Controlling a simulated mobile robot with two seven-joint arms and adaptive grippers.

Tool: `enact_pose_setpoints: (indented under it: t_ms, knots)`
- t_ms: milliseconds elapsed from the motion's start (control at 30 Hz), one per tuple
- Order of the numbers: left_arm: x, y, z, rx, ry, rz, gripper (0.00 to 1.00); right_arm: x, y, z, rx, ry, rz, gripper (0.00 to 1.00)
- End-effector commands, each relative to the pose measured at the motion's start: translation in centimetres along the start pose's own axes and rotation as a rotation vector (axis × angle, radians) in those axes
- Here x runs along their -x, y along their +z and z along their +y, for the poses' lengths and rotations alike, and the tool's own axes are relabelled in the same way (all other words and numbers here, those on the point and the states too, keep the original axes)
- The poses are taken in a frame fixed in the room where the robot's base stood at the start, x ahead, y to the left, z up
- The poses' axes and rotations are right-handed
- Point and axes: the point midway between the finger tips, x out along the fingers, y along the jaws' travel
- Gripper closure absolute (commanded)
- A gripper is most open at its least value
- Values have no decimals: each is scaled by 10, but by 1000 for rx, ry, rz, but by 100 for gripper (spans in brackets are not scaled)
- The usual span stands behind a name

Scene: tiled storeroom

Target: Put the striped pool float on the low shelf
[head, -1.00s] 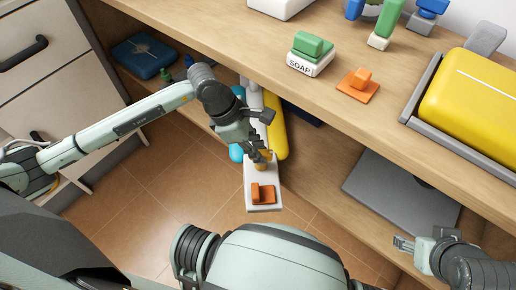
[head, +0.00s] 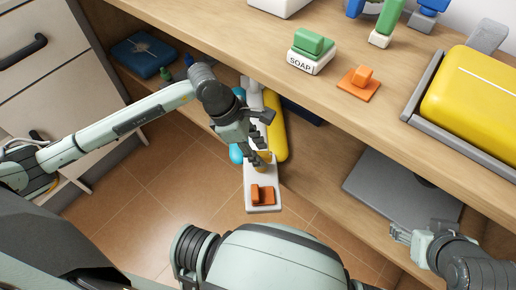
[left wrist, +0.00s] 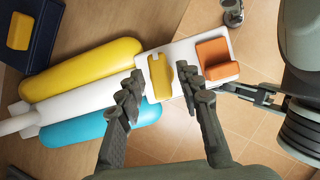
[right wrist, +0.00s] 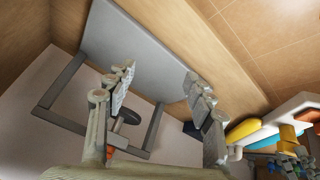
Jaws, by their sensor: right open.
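The striped pool float (head: 279,128) has yellow, white and blue lengthwise bands; it also shows in the left wrist view (left wrist: 85,67). A white plate (left wrist: 219,45) with a yellow grip (left wrist: 160,77) and an orange block (left wrist: 216,60) extends from its end. The float hangs by the low shelf's edge, partly over the floor. The low shelf (head: 315,170) is a wooden board under the worktop. My right gripper (head: 405,236) is open and empty near a grey slab (head: 385,187) on that shelf.
A dark blue box (head: 143,55) lies at the far left of the low shelf. The worktop (head: 250,40) above carries a soap block (head: 309,62), an orange stamp (head: 358,83) and a yellow case (head: 478,95) in a grey tray. Drawers (head: 35,75) stand at left.

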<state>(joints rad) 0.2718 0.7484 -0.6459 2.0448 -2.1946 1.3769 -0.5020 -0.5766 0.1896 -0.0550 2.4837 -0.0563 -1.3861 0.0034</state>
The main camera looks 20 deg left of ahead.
Motion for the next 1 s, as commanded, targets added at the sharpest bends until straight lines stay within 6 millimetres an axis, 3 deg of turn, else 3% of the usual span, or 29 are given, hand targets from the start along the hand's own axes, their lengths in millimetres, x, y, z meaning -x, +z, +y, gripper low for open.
enact_pose_setpoints:
  t_ms: [500,767,867,1000]
  knots:
    - [2,1,0,0,0,-1,61,2,2,3,-2,5,-13,47]
    - [15,7,0,0,0,-1,61,8,51,26,-22,50,-234,47]
    - [43,4,2,-3,6,1,61,1,49,23,-19,44,-222,47]
    - [54,-32,-1,2,1,10,61,8,50,24,-19,48,-216,47]
